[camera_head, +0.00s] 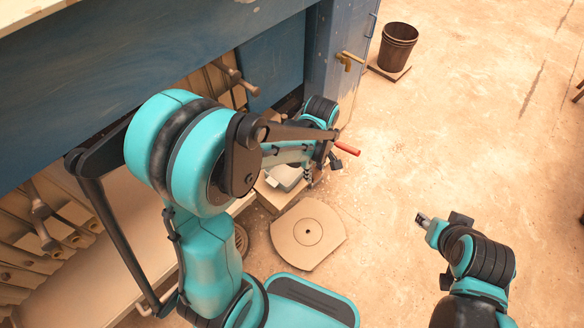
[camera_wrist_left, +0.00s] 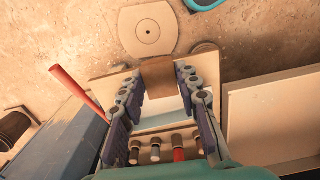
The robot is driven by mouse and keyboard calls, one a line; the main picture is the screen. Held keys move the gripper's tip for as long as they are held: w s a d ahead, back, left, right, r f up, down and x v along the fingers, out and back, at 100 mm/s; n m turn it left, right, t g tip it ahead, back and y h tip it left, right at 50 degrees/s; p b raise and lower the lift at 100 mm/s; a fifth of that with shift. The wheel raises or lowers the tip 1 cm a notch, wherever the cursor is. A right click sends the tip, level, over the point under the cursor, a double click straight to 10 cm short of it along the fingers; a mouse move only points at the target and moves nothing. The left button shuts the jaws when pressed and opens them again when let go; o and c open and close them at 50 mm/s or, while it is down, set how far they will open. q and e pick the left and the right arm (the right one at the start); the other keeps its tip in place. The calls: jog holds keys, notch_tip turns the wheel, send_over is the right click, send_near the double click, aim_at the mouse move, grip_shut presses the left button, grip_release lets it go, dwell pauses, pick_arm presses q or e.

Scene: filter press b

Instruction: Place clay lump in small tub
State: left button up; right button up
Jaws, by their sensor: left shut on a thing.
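My left gripper (camera_head: 318,172) is beside the press, low over a wooden board. In the left wrist view its fingers (camera_wrist_left: 158,82) are spread around a brown block, which looks like the clay lump (camera_wrist_left: 158,72), and grip it. A pale grey-white tray-like thing, perhaps the small tub (camera_head: 284,178), sits on the board just left of the gripper. A pale surface, perhaps the same tub (camera_wrist_left: 160,117), shows below the block between the fingers. I cannot tell whether they touch. My right gripper (camera_head: 424,218) is over the floor at the right; its jaws are too small to read.
A round-holed pale plate (camera_head: 308,233) lies on the floor in front of the board. A red handle (camera_head: 347,148) sticks out beside the left gripper. The blue press frame (camera_head: 345,50) stands behind. A brown bucket (camera_head: 397,47) is at the back. The right floor is mostly clear.

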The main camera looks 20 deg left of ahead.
pick_arm(q)
jog(key=shift+n, duration=0.4)
jog(key=b, duration=0.4)
send_over(287, 174)
notch_tip(287, 174, down, 7)
notch_tip(287, 174, down, 4)
jog(key=shift+a+f+b, duration=0.1)
jog(key=shift+b, duration=1)
jog(key=o, duration=1.2)
jog(key=shift+c, duration=0.2)
